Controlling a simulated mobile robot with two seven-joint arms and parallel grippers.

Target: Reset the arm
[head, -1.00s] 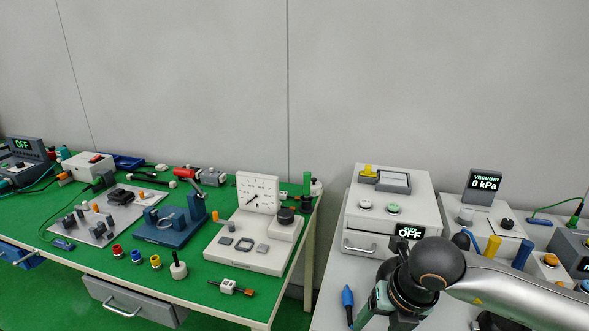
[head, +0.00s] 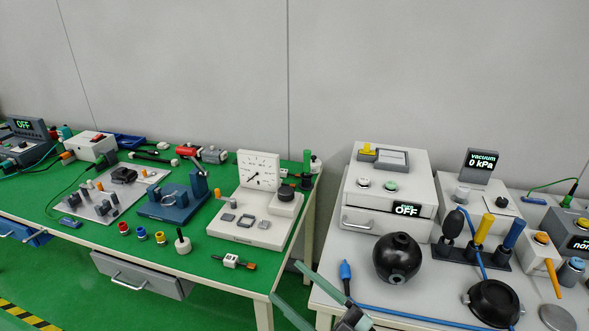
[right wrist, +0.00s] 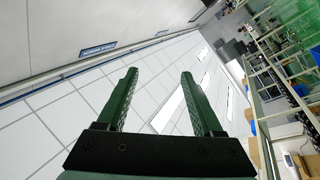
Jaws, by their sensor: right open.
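My right gripper (head: 310,296) is at the bottom edge of the head view, in front of the gap between the green-topped table and the grey table. Only its green fingers and part of its body show there. In the right wrist view its two green fingers (right wrist: 160,98) stand wide apart with nothing between them. That view looks past the fingers at the room's walls and ceiling panels. The rest of the right arm is out of the head view. My left gripper is in neither view.
The grey table (head: 345,245) carries a white box reading OFF (head: 385,195), a black sphere (head: 397,258), a black round dish (head: 493,303) and a blue-tipped cable (head: 346,272). The green table (head: 215,260) holds a dial gauge (head: 258,171) and several small parts. The wall behind is bare.

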